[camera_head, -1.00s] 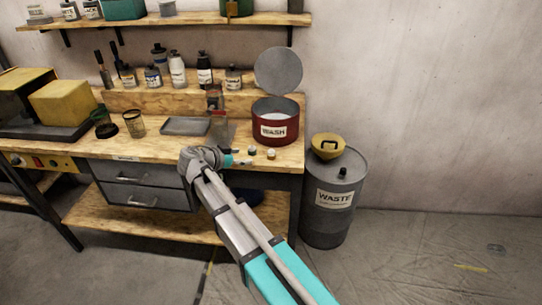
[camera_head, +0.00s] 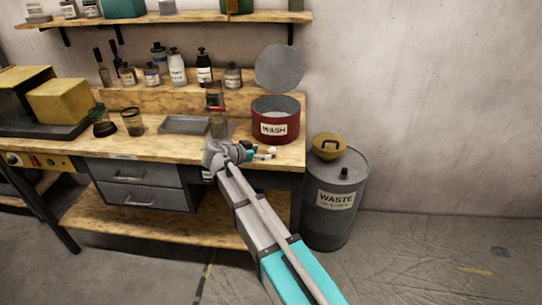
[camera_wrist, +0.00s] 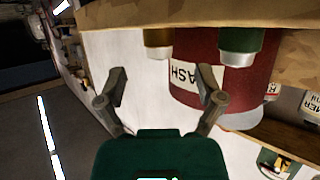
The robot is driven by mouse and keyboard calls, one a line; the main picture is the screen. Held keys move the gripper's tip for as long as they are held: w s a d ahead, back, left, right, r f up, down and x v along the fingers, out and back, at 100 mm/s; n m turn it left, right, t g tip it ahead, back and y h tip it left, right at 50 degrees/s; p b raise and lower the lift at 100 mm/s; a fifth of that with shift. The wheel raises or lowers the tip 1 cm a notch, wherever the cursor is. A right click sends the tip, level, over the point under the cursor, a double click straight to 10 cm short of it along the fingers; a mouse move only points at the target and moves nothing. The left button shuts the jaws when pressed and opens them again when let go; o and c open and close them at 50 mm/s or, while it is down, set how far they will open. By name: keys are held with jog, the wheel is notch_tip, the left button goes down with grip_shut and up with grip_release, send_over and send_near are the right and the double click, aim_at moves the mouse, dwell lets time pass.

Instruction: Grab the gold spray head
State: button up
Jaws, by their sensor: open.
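In the wrist view, which shows the bench upside down, a small gold piece (camera_wrist: 157,38), which looks like the gold spray head, stands on the bench before the red wash can (camera_wrist: 190,95). In the head view it is a tiny gold spot (camera_head: 271,150) at the bench's front right, below the can (camera_head: 274,128). A similar dark green piece with a silvery end (camera_wrist: 240,45) stands beside it. My gripper (camera_wrist: 163,80) is open and empty, its two fingers spread toward the gold piece but apart from it. In the head view my gripper (camera_head: 256,153) is at the bench's front edge, partly covering the small pieces.
The wash can stands close behind the small pieces, its round lid (camera_head: 279,67) raised. A grey tray (camera_head: 186,124) and glass jars (camera_head: 133,121) are to the left. A grey waste drum (camera_head: 337,205) with a yellow funnel (camera_head: 328,146) stands right of the bench.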

aim_at(269, 152)
dwell(0.3)
jog(key=b+x, duration=0.1)
jog(key=x, duration=0.3)
jog(key=shift+f+b, duration=0.15)
jog(key=shift+b, duration=0.25)
jog(key=shift+w+d+f, duration=0.15)
jog(key=shift+w+d, duration=0.2)
jog(key=shift+d, duration=0.1)
grip_shut()
